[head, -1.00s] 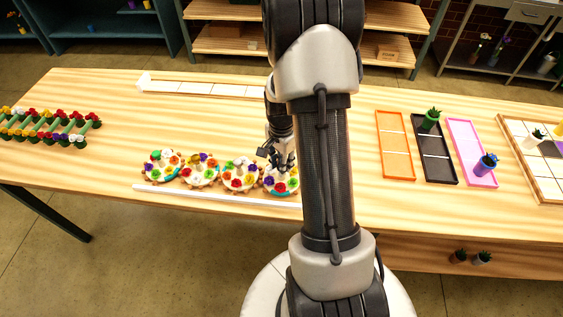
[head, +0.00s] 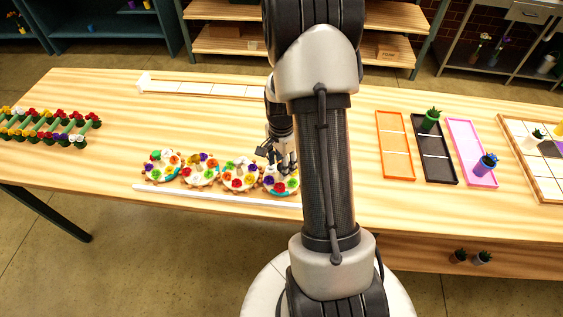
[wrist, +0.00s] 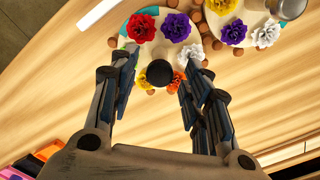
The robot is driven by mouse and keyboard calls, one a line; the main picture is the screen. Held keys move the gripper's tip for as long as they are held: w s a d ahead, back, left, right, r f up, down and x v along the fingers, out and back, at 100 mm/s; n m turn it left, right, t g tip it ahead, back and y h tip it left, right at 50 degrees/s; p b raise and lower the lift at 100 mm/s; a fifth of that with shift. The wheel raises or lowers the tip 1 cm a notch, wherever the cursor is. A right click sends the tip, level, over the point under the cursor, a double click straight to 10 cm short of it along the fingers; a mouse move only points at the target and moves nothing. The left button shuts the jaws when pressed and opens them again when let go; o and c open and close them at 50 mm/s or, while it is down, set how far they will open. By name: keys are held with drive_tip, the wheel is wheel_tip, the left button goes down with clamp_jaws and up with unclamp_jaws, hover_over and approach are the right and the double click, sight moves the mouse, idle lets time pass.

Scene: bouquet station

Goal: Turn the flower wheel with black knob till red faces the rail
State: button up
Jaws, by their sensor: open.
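The flower wheel with the black knob (wrist: 159,72) is the rightmost of a row of wheels, partly hidden by my arm in the head view (head: 280,191). In the wrist view this cream wheel (wrist: 152,50) carries a red flower (wrist: 141,27), a purple flower (wrist: 176,26), a white flower (wrist: 188,53) and orange blooms near the knob. My gripper (wrist: 157,82) is open, one finger on either side of the knob; contact cannot be told. The white rail (head: 215,197) runs along the front of the wheels.
More flower wheels (head: 240,178) stand close on the left, with wooden pegs around their rims. An orange tray (head: 395,147), a black tray (head: 424,163) and a pink tray (head: 470,140) lie to the right. A green flower rack (head: 50,134) is at the far left.

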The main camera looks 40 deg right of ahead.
wheel_tip(320, 180, up, 12)
idle(0.7)
drive_tip(key=shift+a, duration=0.1)
idle(0.3)
drive_tip(key=s+a+r+n+t, duration=0.1)
drive_tip(key=s+a+r+n, duration=0.1)
drive_tip(key=a+r+n, duration=0.3)
drive_tip(key=s+a+r+n+t+b, duration=0.1)
drive_tip(key=s+a+r+n, duration=0.25)
drive_tip(key=a, duration=0.35)
drive_tip(key=s+a+r+n+t, duration=0.1)
drive_tip(key=s+a+r+n, duration=0.15)
drive_tip(key=a+r, duration=0.25)
drive_tip(key=s+a+n+t+b, duration=0.1)
drive_tip(key=s+a+n, duration=0.5)
drive_tip(key=s+n, duration=0.1)
drive_tip(key=shift+a+n+t, duration=0.15)
drive_tip(key=shift+n+t, duration=0.15)
drive_tip(key=shift+n, duration=0.1)
drive_tip(key=shift+r, duration=0.1)
